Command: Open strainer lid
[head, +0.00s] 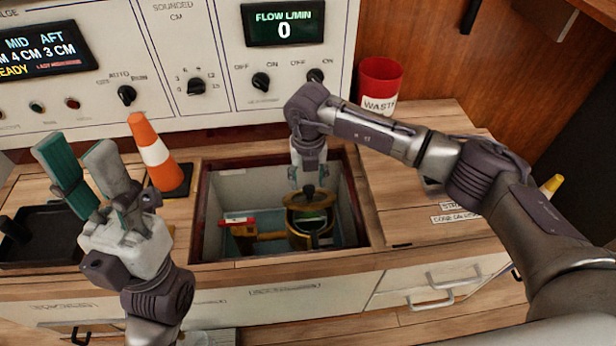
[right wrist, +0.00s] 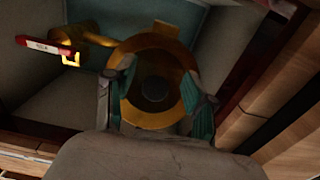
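The brass strainer (head: 312,240) stands in a recessed well in the counter. Its round lid (head: 322,199) has a dark knob and sits at its top; a greenish patch shows just below the lid. My right gripper (head: 308,184) points down into the well, directly over the lid. In the right wrist view its two teal-padded fingers (right wrist: 157,102) are apart, one on each side of the dark knob (right wrist: 154,90), with gaps visible. Whether they reach down to the knob's height is unclear. My left gripper (head: 75,148) is open and empty, raised at the left.
A brass pipe with a red-handled valve (head: 238,221) joins the strainer at its left. The well's wooden rim (head: 285,258) surrounds it closely. An orange cone (head: 155,155) and a black tray (head: 40,240) stand left. A red waste bin (head: 380,83) stands behind right.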

